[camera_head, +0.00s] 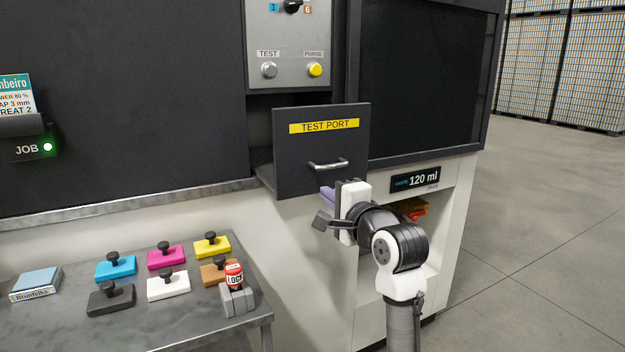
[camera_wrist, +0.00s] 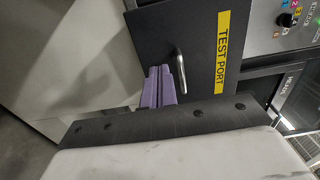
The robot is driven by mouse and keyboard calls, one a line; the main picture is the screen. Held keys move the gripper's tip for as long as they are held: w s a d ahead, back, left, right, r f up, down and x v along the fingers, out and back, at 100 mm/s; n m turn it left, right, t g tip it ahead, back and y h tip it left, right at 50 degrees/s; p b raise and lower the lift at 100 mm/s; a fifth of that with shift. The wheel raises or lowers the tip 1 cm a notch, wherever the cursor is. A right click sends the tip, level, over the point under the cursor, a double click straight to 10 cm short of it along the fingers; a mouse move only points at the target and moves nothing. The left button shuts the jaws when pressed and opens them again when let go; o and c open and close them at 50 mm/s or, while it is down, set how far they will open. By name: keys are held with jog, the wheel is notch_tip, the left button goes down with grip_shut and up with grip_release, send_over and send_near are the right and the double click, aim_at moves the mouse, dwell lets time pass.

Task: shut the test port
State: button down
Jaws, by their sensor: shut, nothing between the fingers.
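The test port (camera_head: 292,159) is a dark drawer front with a yellow TEST PORT label and a metal bar handle (camera_head: 328,165). It stands out from the machine, with the drawer's side and an opening showing behind it. My gripper (camera_head: 327,193) is shut and empty, just below the handle at the lower right of the front. In the wrist view, the purple fingertips (camera_wrist: 158,88) are together beside the handle (camera_wrist: 180,73), close to the dark front (camera_wrist: 200,40). I cannot tell whether they touch it.
A control panel (camera_head: 290,45) with TEST and PURGE buttons is above the port. A 120 ml display (camera_head: 415,180) is to its right. A grey table (camera_head: 70,325) at lower left holds several coloured pads and a red LOCK item (camera_head: 234,275). Open floor lies at right.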

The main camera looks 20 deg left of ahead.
aim_at(304, 177)
jog(key=p+x, duration=0.1)
jog(key=x, duration=0.8)
jog(key=shift+p, duration=0.35)
